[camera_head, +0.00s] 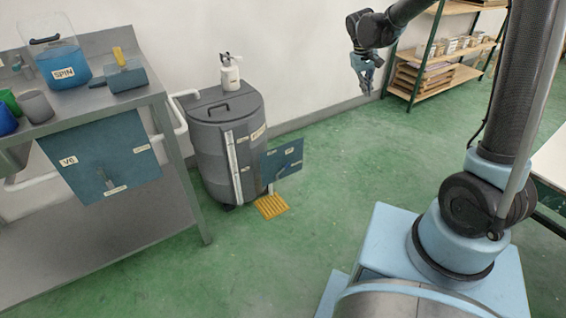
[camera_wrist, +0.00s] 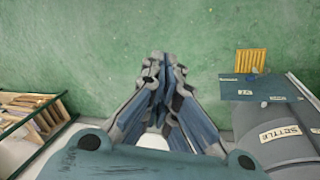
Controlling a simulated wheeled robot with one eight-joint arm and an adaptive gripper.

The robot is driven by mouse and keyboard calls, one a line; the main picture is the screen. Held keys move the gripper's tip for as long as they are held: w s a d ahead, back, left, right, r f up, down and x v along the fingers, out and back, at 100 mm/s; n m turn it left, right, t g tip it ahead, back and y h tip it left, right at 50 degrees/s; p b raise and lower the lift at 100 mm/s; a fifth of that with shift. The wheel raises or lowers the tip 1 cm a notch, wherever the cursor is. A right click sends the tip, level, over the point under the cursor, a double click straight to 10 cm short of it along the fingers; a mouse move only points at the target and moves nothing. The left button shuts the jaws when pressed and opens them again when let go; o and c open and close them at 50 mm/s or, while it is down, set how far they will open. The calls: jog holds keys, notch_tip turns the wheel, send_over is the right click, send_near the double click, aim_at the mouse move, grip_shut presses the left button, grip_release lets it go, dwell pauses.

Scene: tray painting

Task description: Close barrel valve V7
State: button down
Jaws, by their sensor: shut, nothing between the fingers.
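A dark grey barrel (camera_head: 212,140) stands on the floor left of centre in the head view. In the wrist view the barrel (camera_wrist: 285,152) is at the right and carries a SETTLE label. A blue panel (camera_head: 286,157) with small labels is mounted at its front; it also shows in the wrist view (camera_wrist: 240,86). Its lettering is too small to read surely, and I cannot tell the valve handle's position. My gripper (camera_head: 367,88) is raised in the air to the right of the barrel, well apart from it. Its fingers (camera_wrist: 163,75) are together and empty.
A metal bench (camera_head: 112,100) at the left holds a SPIN container (camera_head: 63,70); a blue V6 panel (camera_head: 100,155) hangs below. A yellow grate (camera_head: 271,206) lies by the barrel. Shelving (camera_head: 433,80) stands at the back right. Green floor between is clear.

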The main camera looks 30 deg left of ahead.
jog(key=s+a+f+n+t, duration=0.1)
jog(key=a+f, duration=0.6)
jog(key=a, duration=0.4)
jog(key=s+a+f+n, duration=0.2)
jog(key=a+f, duration=0.5)
jog(key=a, duration=0.4)
jog(key=s+a+f+n+t, duration=0.1)
jog(key=s+a+f, duration=0.4)
jog(key=a+f, duration=0.25)
jog(key=s+a+f+n, duration=0.1)
jog(key=s+a+f, duration=0.45)
jog(key=f, duration=0.35)
jog(key=w+x, duration=0.1)
jog(key=x, duration=1.2)
jog(key=shift+w+d, duration=0.3)
jog(key=shift+w, duration=0.05)
jog(key=shift+f, duration=0.1)
